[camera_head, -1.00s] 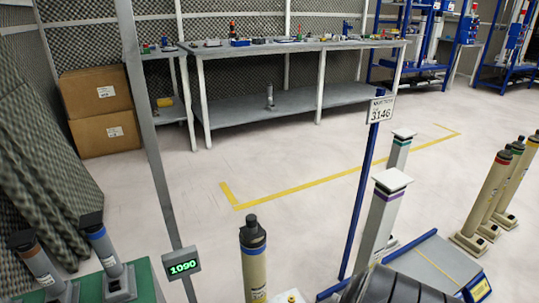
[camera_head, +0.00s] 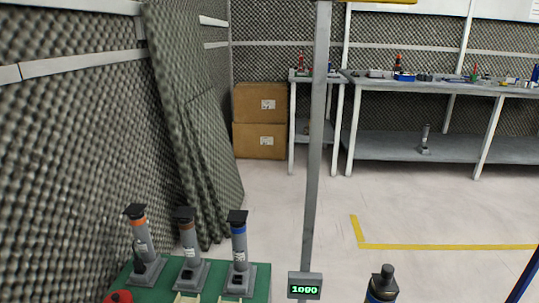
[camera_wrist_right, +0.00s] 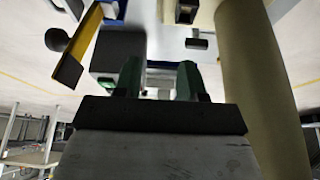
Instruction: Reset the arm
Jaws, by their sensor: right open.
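My right gripper (camera_wrist_right: 159,82) shows in the right wrist view, with two green fingers standing apart. I see nothing held between them. Behind the fingers is a grey boxy thing that I cannot identify. Neither of my arms shows in the head view, and my left gripper is in no view.
In the head view, several grey cylinders, one blue-banded (camera_head: 239,240), stand on a green surface (camera_head: 258,283). Cardboard boxes (camera_head: 260,105) and a workbench (camera_head: 420,142) are behind. A cream cylinder (camera_wrist_right: 262,90) is close beside my right gripper.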

